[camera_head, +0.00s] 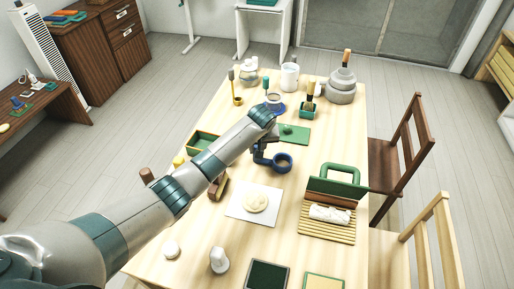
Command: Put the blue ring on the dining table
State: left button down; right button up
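A dark blue ring (290,161) shows near the middle of the light wooden dining table (200,232). My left arm reaches in from the lower left over the table. My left gripper (264,152) points down just left of the ring, very close to it. The fingers are small, dark and partly hidden by my wrist, so I cannot tell whether they grip the ring or only stand beside it. I also cannot tell whether the ring rests on the tabletop or is slightly above it. My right gripper is not in view.
A white sheet with a round pale piece (256,199), a slatted mat (312,232) and a green-handled item (341,172) lie near. A green tray (203,141), a grey pot (341,92) and a white mug (289,77) stand farther back. Chairs line the right side.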

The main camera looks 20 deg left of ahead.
pick_arm(q)
jog(key=c, duration=1.5)
grip_release()
jog(key=shift+f, duration=0.1)
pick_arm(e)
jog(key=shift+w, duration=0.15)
pick_arm(q)
jog(key=shift+v, duration=0.8)
jog(key=b+v, duration=0.1)
jog(key=v, duration=0.9)
jog(key=shift+r, duration=0.35)
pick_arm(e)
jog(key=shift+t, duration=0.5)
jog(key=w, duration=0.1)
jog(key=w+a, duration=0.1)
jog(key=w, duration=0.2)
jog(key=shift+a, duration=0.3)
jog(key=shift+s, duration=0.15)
